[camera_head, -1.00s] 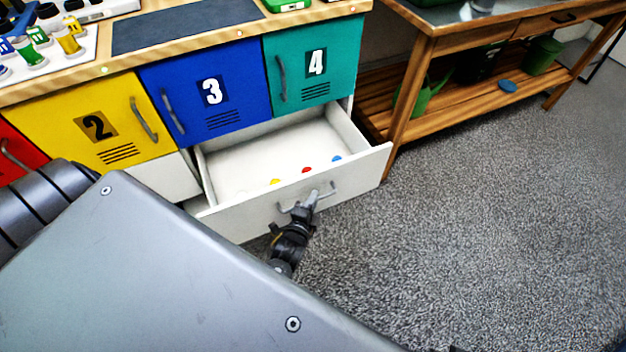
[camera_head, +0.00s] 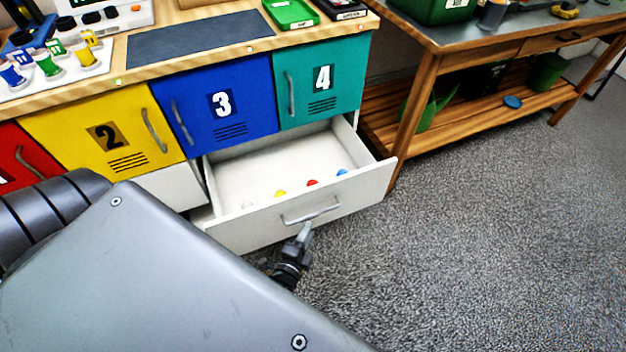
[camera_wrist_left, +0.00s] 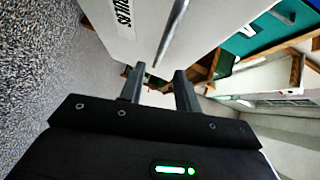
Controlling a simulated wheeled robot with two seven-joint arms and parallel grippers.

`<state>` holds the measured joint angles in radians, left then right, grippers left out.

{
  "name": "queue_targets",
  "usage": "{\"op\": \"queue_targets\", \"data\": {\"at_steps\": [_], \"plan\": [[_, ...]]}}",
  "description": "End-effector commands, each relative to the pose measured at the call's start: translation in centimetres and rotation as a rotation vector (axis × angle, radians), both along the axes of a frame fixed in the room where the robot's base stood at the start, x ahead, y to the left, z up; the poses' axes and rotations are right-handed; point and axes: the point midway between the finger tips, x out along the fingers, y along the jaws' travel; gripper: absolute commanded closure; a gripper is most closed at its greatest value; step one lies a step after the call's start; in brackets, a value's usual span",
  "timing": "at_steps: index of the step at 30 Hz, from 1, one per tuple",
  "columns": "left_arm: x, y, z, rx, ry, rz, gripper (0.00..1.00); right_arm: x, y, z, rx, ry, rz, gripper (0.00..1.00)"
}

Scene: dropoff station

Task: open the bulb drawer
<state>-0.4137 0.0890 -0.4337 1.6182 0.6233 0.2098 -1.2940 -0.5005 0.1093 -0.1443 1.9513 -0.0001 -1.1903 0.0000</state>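The white bulb drawer (camera_head: 240,231) stands pulled out below the blue and teal doors. Small yellow (camera_head: 280,194), red (camera_head: 312,183) and blue (camera_head: 342,172) round items, likely bulbs, lie inside near its front, with a pale one at the left. The grey bar handle (camera_head: 311,215) is on the drawer front. My left gripper (camera_head: 304,232) is just below and in front of the handle. In the left wrist view the left gripper (camera_wrist_left: 160,85) is open and empty, with the handle (camera_wrist_left: 171,37) beyond its fingertips and a "BULBS" label (camera_wrist_left: 124,12) on the front. My right gripper is not in view.
Numbered doors in yellow (camera_head: 95,130), blue (camera_head: 215,100) and teal (camera_head: 318,80) are closed. A wooden workbench (camera_head: 415,95) with a lower shelf stands right of the drawer. The grey carpet (camera_head: 480,240) in front is clear.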

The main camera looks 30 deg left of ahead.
Motion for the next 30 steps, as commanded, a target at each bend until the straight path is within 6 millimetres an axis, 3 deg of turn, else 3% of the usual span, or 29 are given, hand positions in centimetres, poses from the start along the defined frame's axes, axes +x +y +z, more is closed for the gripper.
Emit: {"op": "queue_targets", "data": {"at_steps": [7,26,30], "plan": [[-2.2,-0.4,0.3,-0.001,0.0,0.0,0.67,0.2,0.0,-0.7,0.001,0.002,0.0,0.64],[-2.2,-0.4,0.2,-0.028,-0.002,0.005,0.67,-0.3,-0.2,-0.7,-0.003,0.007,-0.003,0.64],[-2.7,-1.1,-2.4,-0.253,0.115,0.034,0.67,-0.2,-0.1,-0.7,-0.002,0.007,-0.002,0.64]]}}
